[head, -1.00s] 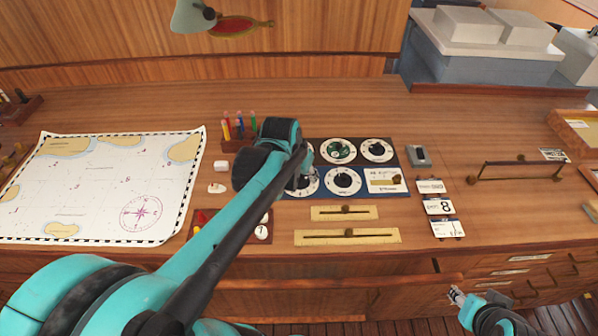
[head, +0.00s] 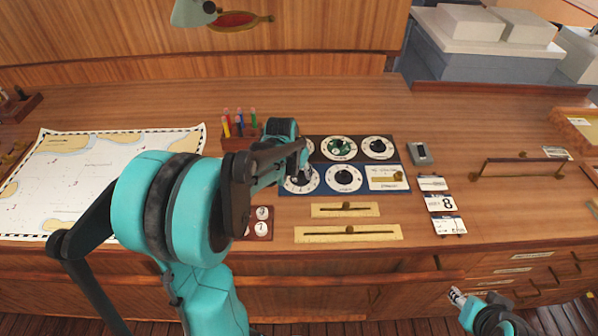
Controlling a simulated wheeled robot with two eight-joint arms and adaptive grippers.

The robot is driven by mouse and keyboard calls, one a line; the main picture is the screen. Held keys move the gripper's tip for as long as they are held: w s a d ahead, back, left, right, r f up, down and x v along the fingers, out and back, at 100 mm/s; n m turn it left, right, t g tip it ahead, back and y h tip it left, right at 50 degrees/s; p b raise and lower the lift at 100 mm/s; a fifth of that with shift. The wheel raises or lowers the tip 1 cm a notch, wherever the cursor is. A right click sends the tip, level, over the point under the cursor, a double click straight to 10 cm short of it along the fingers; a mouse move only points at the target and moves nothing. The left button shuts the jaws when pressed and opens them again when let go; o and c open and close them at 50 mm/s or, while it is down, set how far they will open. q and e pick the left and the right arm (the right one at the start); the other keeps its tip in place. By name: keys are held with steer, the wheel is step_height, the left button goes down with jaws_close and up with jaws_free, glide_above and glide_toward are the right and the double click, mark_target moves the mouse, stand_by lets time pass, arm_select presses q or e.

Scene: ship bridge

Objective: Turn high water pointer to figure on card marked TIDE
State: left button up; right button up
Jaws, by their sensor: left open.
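A dial panel with several round white dials lies on the desk. The lower left dial (head: 300,184) has my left gripper (head: 299,172) over its upper part. My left gripper is open; whether it touches the dial's knob is hidden. The lower middle dial (head: 343,178), the green-centred dial (head: 339,147) and the upper right dial (head: 377,147) show clear. I cannot read which one bears the high water pointer. Three cards stand to the right; the middle card (head: 440,203) shows an 8, but its heading is too small to read. My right gripper (head: 457,297) is low at the desk's front, its jaws unclear.
A brass slider (head: 347,209) and a longer one (head: 347,233) lie before the panel. A pen rack (head: 237,139) stands behind my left arm. A chart (head: 70,180) covers the left, partly hidden by my arm. A rail (head: 520,165) is at the right.

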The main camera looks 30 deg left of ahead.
arm_select(q)
jaws_close()
steer(key=shift+n, duration=0.3)
steer(key=shift+d+n+g+y, duration=0.2)
steer(key=shift+n+y, duration=0.35)
steer(key=shift+n, duration=0.75)
steer(key=shift+d+n+g+y, duration=0.15)
steer(key=shift+n+y, duration=0.4)
steer(key=shift+n, duration=0.75)
steer(key=shift+a, duration=0.1)
jaws_free()
steer(key=shift+w, duration=0.1)
